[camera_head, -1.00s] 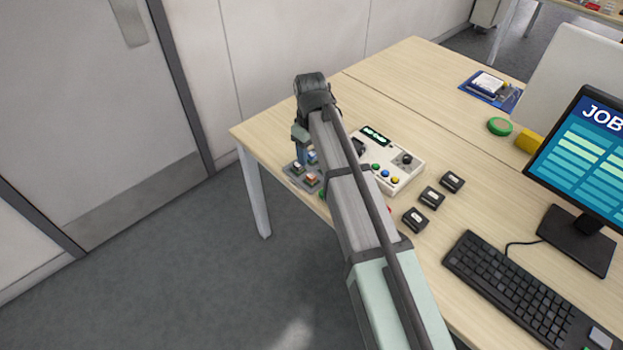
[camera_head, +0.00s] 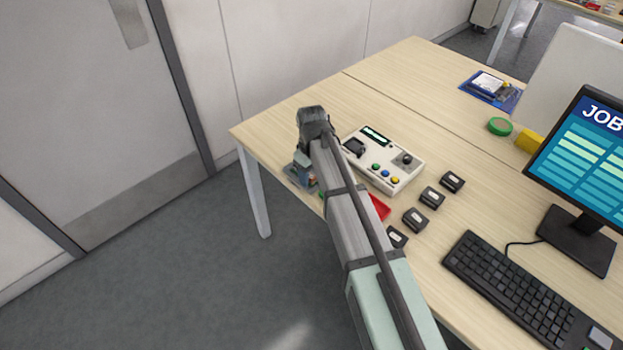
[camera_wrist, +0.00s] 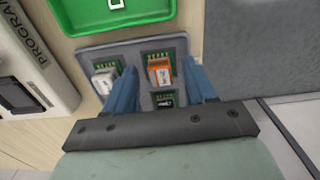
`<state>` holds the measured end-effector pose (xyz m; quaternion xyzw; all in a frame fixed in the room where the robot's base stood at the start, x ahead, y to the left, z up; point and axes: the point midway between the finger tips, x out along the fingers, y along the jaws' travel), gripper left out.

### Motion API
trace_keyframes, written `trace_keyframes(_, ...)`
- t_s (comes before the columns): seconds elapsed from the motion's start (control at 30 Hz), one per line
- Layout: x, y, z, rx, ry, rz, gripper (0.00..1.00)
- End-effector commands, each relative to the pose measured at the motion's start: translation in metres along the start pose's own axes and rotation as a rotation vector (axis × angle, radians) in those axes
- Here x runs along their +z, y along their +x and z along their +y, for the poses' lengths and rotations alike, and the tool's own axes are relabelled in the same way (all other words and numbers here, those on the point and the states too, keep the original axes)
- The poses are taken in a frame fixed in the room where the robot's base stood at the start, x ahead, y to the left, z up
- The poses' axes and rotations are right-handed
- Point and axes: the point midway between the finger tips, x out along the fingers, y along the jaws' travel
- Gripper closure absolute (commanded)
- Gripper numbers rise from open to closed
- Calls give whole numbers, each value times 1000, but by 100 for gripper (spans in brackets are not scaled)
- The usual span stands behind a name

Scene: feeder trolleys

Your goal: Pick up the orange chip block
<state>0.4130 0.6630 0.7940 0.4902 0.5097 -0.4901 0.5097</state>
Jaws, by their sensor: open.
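The orange chip block (camera_wrist: 160,72) sits in a green-backed slot of the grey tray (camera_wrist: 131,50) in the wrist view. It has a pale label on its near part. My gripper (camera_wrist: 163,86) is open, with its two blue fingers low over the tray, one on either side of the orange block's column. I cannot tell if they touch anything. A white chip block (camera_wrist: 104,82) lies in the slot to the left, close to the left finger. A black chip block (camera_wrist: 165,101) lies nearer to my palm. In the head view my arm hides most of the tray.
A green bin (camera_wrist: 112,14) stands beside the tray. The white programmer box (camera_head: 383,160) is close by, with a red tray (camera_head: 379,207) and several black blocks (camera_head: 415,219) nearby. The keyboard (camera_head: 518,290) and monitor stand further right. The tray is near the table's edge.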

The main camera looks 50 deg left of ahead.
Motion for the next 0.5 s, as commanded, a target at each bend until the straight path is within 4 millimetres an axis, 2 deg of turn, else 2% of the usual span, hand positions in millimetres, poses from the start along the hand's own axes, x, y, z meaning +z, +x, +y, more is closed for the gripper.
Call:
trace_keyframes(0.23,0,2,0,0,0,0,46)
trace_keyframes(0.5,0,2,0,0,0,0,72)
